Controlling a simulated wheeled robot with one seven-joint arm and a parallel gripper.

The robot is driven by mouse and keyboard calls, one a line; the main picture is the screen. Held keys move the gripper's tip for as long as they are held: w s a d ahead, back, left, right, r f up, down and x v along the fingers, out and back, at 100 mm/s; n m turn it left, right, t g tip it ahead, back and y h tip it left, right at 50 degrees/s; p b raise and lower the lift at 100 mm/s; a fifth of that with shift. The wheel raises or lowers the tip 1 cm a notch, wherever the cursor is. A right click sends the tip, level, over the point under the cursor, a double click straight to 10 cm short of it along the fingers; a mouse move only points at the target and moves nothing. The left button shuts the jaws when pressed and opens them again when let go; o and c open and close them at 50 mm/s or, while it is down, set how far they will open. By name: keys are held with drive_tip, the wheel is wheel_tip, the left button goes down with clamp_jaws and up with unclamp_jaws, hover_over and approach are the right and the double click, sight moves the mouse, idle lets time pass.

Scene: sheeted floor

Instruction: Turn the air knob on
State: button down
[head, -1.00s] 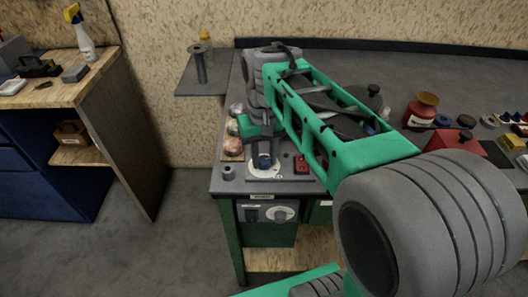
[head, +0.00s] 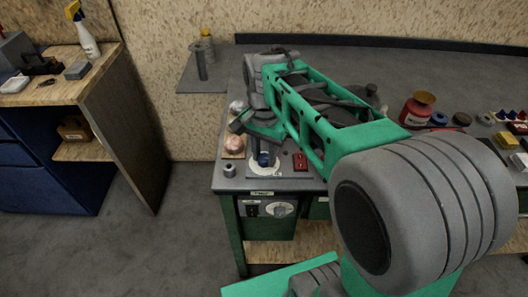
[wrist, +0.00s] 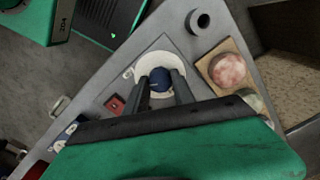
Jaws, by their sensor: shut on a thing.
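A blue knob (wrist: 160,76) sits on a round white dial plate (wrist: 152,58) on the bench top. In the wrist view my gripper (wrist: 160,84) has one dark finger on each side of the knob, and it is shut on it. In the head view the blue knob (head: 263,159) shows at the bench's front left corner, with the white plate (head: 262,170) under it and my wrist above. The pointer and the dial's markings are too small to read or are hidden by the fingers.
A red switch (head: 300,162) sits just right of the dial. A small grey cylinder (head: 230,170) and a wooden tray (head: 231,155) with round pinkish pieces stand to its left. A second dial (head: 282,209) is on the bench's front panel. Open floor lies left of the bench.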

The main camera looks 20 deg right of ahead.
sight(264, 157)
drive_tip(key=shift+m, duration=0.3)
drive_tip(key=c, duration=1.1)
unclamp_jaws()
drive_tip(key=shift+o, duration=0.2)
drive_tip(key=shift+r, duration=0.1)
wheel_tip(264, 157, up, 8)
drive_tip(key=shift+f+p, duration=0.15)
drive_tip(key=shift+p, duration=0.15)
